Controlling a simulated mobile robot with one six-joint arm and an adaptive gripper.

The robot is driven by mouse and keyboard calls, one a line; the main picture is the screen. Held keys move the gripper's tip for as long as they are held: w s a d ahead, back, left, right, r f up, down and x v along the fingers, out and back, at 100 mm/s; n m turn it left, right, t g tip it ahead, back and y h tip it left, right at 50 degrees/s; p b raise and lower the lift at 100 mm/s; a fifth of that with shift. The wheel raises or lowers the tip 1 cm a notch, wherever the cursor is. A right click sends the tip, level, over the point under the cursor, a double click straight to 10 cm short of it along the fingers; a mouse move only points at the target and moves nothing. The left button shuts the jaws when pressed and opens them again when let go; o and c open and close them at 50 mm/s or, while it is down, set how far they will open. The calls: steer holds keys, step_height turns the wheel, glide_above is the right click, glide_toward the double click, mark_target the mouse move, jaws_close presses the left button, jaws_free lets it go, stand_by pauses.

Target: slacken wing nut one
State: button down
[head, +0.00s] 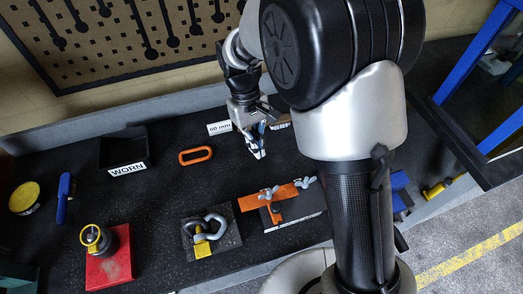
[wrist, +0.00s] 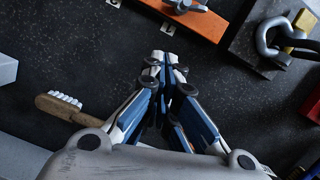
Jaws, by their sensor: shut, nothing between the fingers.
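Two grey wing nuts sit on an orange bar (head: 286,191) in the head view, one at the left (head: 268,193) and one at the right (head: 305,182). I cannot tell which is number one. My gripper (head: 258,154) is shut and empty above the dark bench, behind the bar and apart from it. In the wrist view the closed fingertips (wrist: 163,56) point towards the orange bar (wrist: 195,22) at the top. One wing nut (wrist: 184,5) shows there, cut by the top edge. The other is out of that view.
A shackle (head: 208,226) on a dark plate lies left of the bar. An orange ring (head: 195,155), a black WORN bin (head: 123,153) and a red block (head: 109,262) stand further left. A brush (wrist: 62,106) lies beside my gripper. Bench between gripper and bar is clear.

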mark_target(269, 193)
steer(key=b+x, duration=0.2)
steer(key=x, duration=0.6)
steer(key=s, duration=0.1)
steer(key=s+d+b, duration=0.1)
steer(key=shift+s+d+r, duration=0.3)
steer(key=shift+s+d, duration=0.05)
steer(key=shift+s, duration=0.05)
steer(key=shift+s+d, duration=0.15)
steer(key=shift+s, duration=0.1)
